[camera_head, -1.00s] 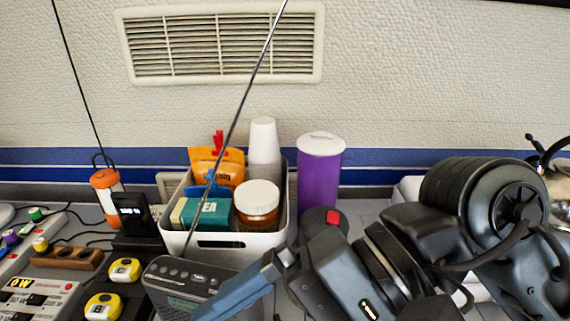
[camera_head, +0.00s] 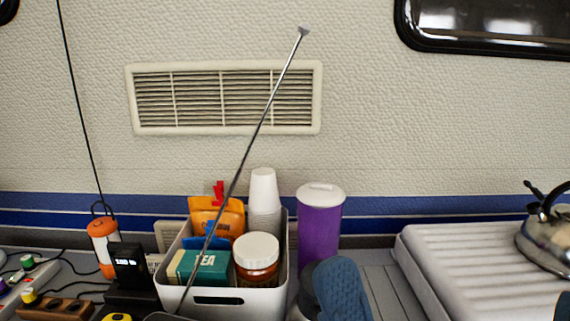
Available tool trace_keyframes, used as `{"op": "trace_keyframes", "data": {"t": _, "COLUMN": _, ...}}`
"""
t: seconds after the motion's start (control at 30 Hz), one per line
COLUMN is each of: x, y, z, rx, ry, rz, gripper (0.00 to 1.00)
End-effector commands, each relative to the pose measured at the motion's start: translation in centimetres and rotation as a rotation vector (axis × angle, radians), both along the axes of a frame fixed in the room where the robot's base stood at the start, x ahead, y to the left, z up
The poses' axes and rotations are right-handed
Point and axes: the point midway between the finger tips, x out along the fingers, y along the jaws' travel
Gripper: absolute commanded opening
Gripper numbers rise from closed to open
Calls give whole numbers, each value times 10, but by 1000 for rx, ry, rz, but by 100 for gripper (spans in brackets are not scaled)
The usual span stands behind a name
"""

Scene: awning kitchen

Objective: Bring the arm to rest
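A white bin (camera_head: 236,301) holds a tea box, a jar and cups. A purple canister (camera_head: 319,228) stands right of it. A ribbed white surface (camera_head: 461,270) and a kettle (camera_head: 549,238) are at right. A long antenna (camera_head: 250,140) rises in front.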

Motion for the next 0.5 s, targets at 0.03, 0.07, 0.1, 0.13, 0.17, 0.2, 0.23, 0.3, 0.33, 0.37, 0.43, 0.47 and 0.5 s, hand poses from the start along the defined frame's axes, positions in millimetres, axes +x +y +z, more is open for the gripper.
{"op": "trace_keyframes", "data": {"t": 0.03, "x": 0, "y": -9, "z": -16, "rx": 68, "ry": 106, "rz": 33, "gripper": 100}}
{"op": "trace_keyframes", "data": {"t": 0.07, "x": 0, "y": -15, "z": -25, "rx": 108, "ry": 163, "rz": 54, "gripper": 100}}
{"op": "trace_keyframes", "data": {"t": 0.1, "x": -1, "y": -22, "z": -37, "rx": 162, "ry": 240, "rz": 79, "gripper": 100}}
{"op": "trace_keyframes", "data": {"t": 0.13, "x": -2, "y": -28, "z": -47, "rx": 202, "ry": 298, "rz": 98, "gripper": 100}}
{"op": "trace_keyframes", "data": {"t": 0.17, "x": -4, "y": -34, "z": -57, "rx": 244, "ry": 355, "rz": 117, "gripper": 100}}
{"op": "trace_keyframes", "data": {"t": 0.2, "x": -6, "y": -41, "z": -72, "rx": 297, "ry": 429, "rz": 141, "gripper": 100}}
{"op": "trace_keyframes", "data": {"t": 0.23, "x": -9, "y": -46, "z": -83, "rx": 339, "ry": 485, "rz": 157, "gripper": 100}}
{"op": "trace_keyframes", "data": {"t": 0.3, "x": -17, "y": -58, "z": -110, "rx": 435, "ry": 615, "rz": 192, "gripper": 100}}
{"op": "trace_keyframes", "data": {"t": 0.33, "x": -22, "y": -63, "z": -121, "rx": 475, "ry": 668, "rz": 206, "gripper": 100}}
{"op": "trace_keyframes", "data": {"t": 0.37, "x": -27, "y": -68, "z": -133, "rx": 516, "ry": 722, "rz": 217, "gripper": 100}}
{"op": "trace_keyframes", "data": {"t": 0.43, "x": -41, "y": -80, "z": -159, "rx": 610, "ry": 845, "rz": 241, "gripper": 100}}
{"op": "trace_keyframes", "data": {"t": 0.47, "x": -48, "y": -85, "z": -170, "rx": 651, "ry": 897, "rz": 250, "gripper": 100}}
{"op": "trace_keyframes", "data": {"t": 0.5, "x": -59, "y": -92, "z": -185, "rx": 707, "ry": 965, "rz": 258, "gripper": 100}}
